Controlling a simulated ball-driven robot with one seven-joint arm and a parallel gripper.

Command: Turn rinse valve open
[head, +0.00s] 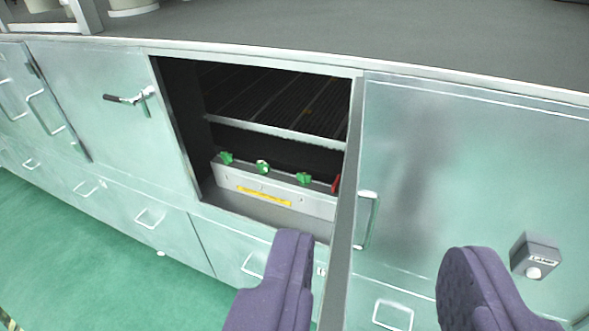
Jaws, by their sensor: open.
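No label that I can read marks the rinse valve. Three green knobs (263,167) stand in a row on a pale manifold box (275,190) inside an open cabinet bay; the middle one has a pale patch. A red part (336,183) sits at the row's right end, partly hidden by the bay's edge. A dark-gripped lever (127,98) is on the left cabinet panel. I cannot tell which of these is the rinse valve. My gripper (380,250) is open and empty, its purple fingers wide apart in the foreground, apart from all of them.
A yellow label strip (264,196) is on the box front. A slatted shelf (270,105) hangs over the knobs. An open door edge (345,220) stands right of the bay. A small grey box with a pale button (535,257) is at right. Green floor (75,255) is clear at left.

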